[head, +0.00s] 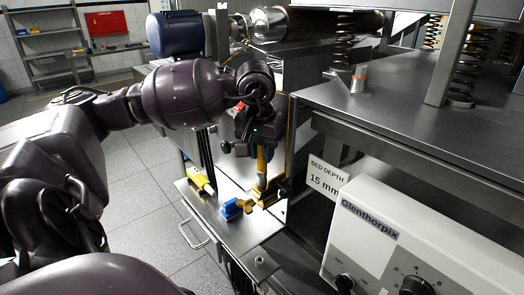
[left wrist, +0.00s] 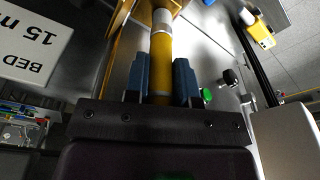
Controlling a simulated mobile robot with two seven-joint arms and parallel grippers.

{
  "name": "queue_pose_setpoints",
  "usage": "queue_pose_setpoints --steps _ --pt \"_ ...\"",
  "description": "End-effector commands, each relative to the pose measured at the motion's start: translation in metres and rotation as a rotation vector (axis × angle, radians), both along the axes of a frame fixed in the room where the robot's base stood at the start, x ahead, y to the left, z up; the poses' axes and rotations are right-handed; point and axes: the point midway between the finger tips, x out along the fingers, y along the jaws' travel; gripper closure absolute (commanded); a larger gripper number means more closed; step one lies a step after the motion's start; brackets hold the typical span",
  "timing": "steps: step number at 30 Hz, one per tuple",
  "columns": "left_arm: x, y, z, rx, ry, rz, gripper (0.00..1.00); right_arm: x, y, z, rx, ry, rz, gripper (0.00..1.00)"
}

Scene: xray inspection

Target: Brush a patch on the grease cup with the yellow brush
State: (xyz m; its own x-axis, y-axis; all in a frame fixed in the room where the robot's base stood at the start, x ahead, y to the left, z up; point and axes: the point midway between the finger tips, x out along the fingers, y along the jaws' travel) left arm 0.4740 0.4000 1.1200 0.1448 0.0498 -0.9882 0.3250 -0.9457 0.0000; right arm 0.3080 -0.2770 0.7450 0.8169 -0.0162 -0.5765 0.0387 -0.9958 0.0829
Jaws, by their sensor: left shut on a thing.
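My left gripper (head: 258,146) is shut on the yellow brush (head: 261,160), which hangs roughly upright over the small metal shelf. In the left wrist view the brush handle (left wrist: 161,62) lies between the blue finger pads (left wrist: 160,82), with a silver band farther along. The brush's lower end meets or overlaps a brass-yellow fixture (head: 265,192); I cannot tell whether they touch. I cannot make out the bristles. I cannot tell for certain which brass-coloured part is the grease cup. My right gripper is not in view.
A blue item (head: 232,209) and a yellow item (head: 201,180) lie on the shelf (head: 212,222) left of the brush. A white control box (head: 420,240) and a "BED DEPTH 15 mm" sign (head: 325,177) stand close on the right. A steel bench (head: 400,110) lies behind them.

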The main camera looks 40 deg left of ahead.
Motion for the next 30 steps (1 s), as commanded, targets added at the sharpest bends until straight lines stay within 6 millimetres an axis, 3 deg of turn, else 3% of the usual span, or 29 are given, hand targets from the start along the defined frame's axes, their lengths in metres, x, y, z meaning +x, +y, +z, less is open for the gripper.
queue_pose_setpoints --steps 13,30 --pt "0.000 -0.002 -0.001 0.000 0.001 -0.001 1.00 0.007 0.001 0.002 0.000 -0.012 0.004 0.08" --pt "-0.002 -0.021 -0.001 -0.001 0.001 -0.001 1.00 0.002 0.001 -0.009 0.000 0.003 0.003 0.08"
